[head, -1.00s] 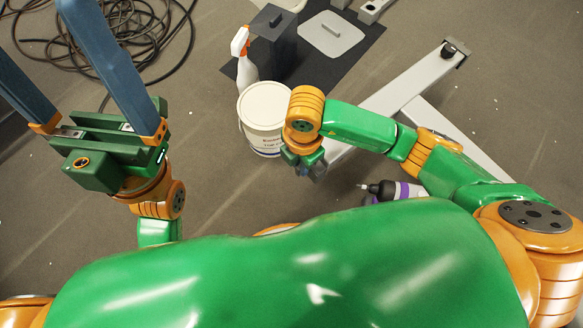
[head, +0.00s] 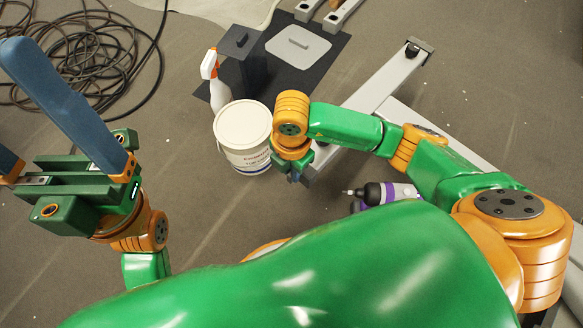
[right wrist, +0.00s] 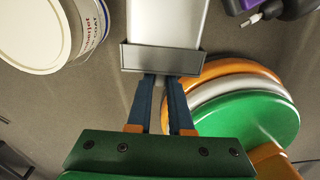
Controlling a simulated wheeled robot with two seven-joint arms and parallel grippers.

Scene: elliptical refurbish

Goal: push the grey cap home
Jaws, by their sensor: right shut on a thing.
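A white bucket (head: 243,136) stands just left of my right gripper, with a spray bottle (head: 218,90) behind it. A dark box (head: 243,65) and grey lid (head: 298,47) are on a black mat. A power tool (head: 385,193) lies to the right. Coiled cable (head: 75,60) covers the back left.

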